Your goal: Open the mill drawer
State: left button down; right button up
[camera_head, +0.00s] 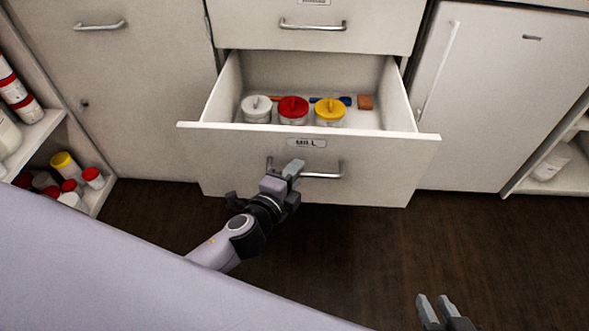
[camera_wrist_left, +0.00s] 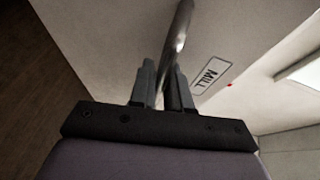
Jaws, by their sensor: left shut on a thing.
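The mill drawer (camera_head: 225,160), white with a "MILL" label (camera_head: 306,143), stands pulled out from the cabinet, its inside showing. Its metal bar handle (camera_head: 322,176) is on the front below the label. My left gripper (camera_head: 292,170) is at the left part of this handle. In the left wrist view the left gripper (camera_wrist_left: 163,88) has the handle bar (camera_wrist_left: 180,35) between its fingers, shut on it. In the drawer stand jars with a white lid (camera_head: 257,103), a red lid (camera_head: 293,106) and a yellow lid (camera_head: 330,108). My right gripper (camera_head: 435,310) shows at the bottom edge, fingers apart and empty.
Behind the jars lie a blue item (camera_head: 330,99) and a brown block (camera_head: 365,102). A closed drawer (camera_head: 350,25) is above. Shelves with jars (camera_head: 65,165) stand at left, a white door (camera_head: 480,100) at right. The dark floor (camera_head: 480,240) before the drawer is clear.

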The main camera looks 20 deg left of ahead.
pick_arm(q)
jog(key=shift+s, duration=0.15)
pick_arm(e)
jog(key=shift+s, duration=0.1)
pick_arm(q)
jog(key=c, duration=1.2)
grip_release()
jog(key=shift+o, duration=0.2)
jog(key=d+v, duration=0.1)
jog(key=v, duration=0.6)
jog(key=shift+a+p, duration=0.3)
jog(key=shift+a, duration=0.2)
pick_arm(e)
jog(key=shift+s+d+f, duration=0.15)
jog(key=shift+d, duration=0.1)
pick_arm(q)
jog(key=shift+s, duration=0.1)
